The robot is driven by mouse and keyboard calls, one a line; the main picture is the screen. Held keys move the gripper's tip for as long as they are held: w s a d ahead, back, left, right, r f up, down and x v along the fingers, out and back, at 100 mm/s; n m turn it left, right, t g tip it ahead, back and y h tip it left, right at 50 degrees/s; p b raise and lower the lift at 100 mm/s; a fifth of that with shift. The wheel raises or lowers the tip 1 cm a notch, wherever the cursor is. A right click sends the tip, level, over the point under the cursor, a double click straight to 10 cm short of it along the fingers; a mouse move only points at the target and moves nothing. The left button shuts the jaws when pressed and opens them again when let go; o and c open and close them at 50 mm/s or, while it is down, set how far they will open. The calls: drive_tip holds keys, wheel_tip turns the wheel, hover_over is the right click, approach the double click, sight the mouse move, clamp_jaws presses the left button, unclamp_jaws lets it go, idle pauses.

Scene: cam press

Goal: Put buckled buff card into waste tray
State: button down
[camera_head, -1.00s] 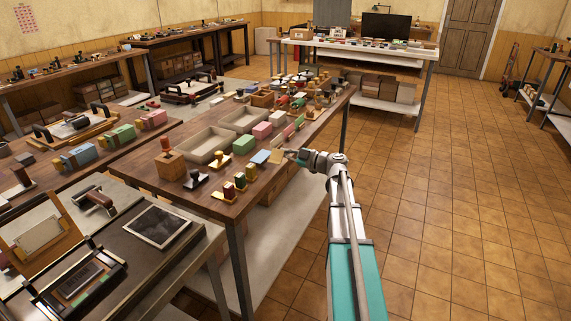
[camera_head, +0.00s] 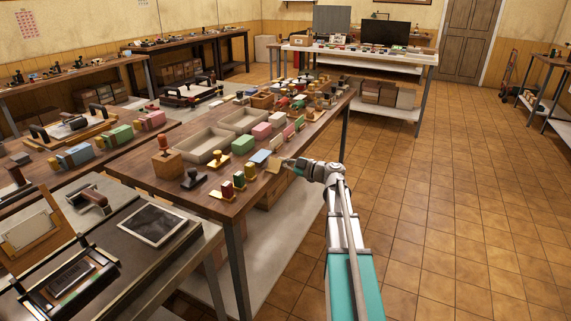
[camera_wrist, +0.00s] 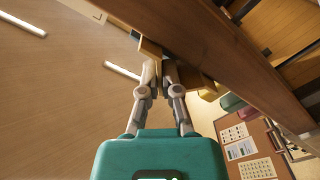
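The buff card (camera_head: 273,166) is at the tip of my gripper (camera_head: 284,163), by the right edge of the dark wooden table (camera_head: 155,189). In the wrist view a buff piece (camera_wrist: 150,47) shows at the fingertips of my gripper (camera_wrist: 161,63), which are close together and appear shut on it. Its buckle is too small to make out. Two shallow grey-beige open trays stand on the table: a nearer one (camera_head: 190,151) and a farther one (camera_head: 222,124). I cannot tell which is the waste tray. Both look empty.
Several stamps, one with a wooden block (camera_head: 167,163), crowd the near end. Open tiled floor (camera_head: 430,220) lies to the right.

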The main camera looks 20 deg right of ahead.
drive_tip(key=shift+f, duration=0.1)
drive_tip(key=c, duration=1.1)
unclamp_jaws()
drive_tip(key=v, duration=1.2)
